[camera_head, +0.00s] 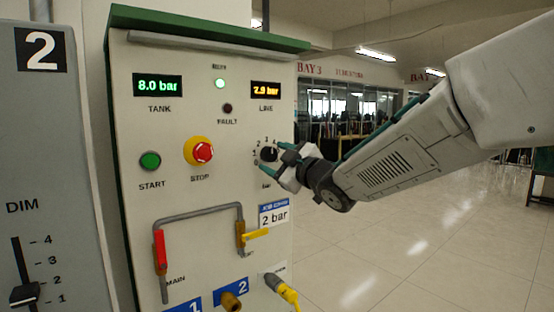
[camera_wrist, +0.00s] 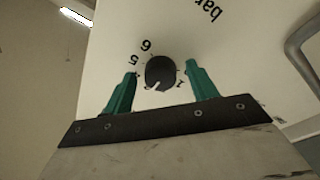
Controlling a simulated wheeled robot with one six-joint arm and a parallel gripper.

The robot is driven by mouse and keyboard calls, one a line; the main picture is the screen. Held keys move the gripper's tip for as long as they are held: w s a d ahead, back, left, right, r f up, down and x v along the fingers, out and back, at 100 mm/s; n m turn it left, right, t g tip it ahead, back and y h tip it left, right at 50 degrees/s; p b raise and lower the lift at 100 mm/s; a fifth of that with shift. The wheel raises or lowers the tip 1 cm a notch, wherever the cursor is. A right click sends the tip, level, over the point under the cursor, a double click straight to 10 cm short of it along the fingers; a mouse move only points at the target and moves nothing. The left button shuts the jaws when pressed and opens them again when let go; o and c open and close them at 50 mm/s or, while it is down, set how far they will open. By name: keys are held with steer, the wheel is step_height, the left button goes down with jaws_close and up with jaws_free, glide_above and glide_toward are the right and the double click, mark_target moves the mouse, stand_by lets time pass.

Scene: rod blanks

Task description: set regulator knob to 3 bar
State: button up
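The regulator knob (camera_head: 269,154) is a round black dial on the light panel, ringed by printed numbers. In the wrist view the knob (camera_wrist: 161,70) sits between the green fingers of my gripper (camera_wrist: 160,74), with a gap on each side. Its white pointer mark faces the bottom of that view, slightly left; the number there is too small to read surely. In the head view my gripper (camera_head: 278,158) is at the knob, its fingers partly covering the dial. The LINE display (camera_head: 265,90) seems to read 2.9 bar.
The TANK display (camera_head: 157,86) reads 8.0 bar. A tag (camera_head: 274,214) below the knob says 2 bar. A red stop button (camera_head: 203,151), green start button (camera_head: 150,161), pipe with yellow-handled valve (camera_head: 252,234) and yellow plug (camera_head: 285,291) are nearby. Open floor lies right.

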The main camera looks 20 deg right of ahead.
steer(key=v, duration=0.7)
steer(key=shift+s, duration=0.35)
steer(key=shift+d+f, duration=0.15)
steer(key=shift+d, duration=0.05)
steer(key=s+d+f+m+g+h, duration=0.3)
steer(key=d+f+m+g+h, duration=0.15)
steer(key=f, duration=0.25)
steer(key=s+d+f+m+g+h, duration=0.3)
steer(key=d+f+m+h, duration=0.2)
steer(key=f, duration=0.2)
steer(key=s+a+f+m+g+y, duration=0.1)
steer(key=s+a+g, duration=0.3)
steer(key=s, duration=0.8)
steer(key=s+a+f+m+g+y, duration=0.2)
steer(key=s+a+g, duration=0.3)
steer(key=s, duration=0.8)
steer(key=shift+f, duration=0.75)
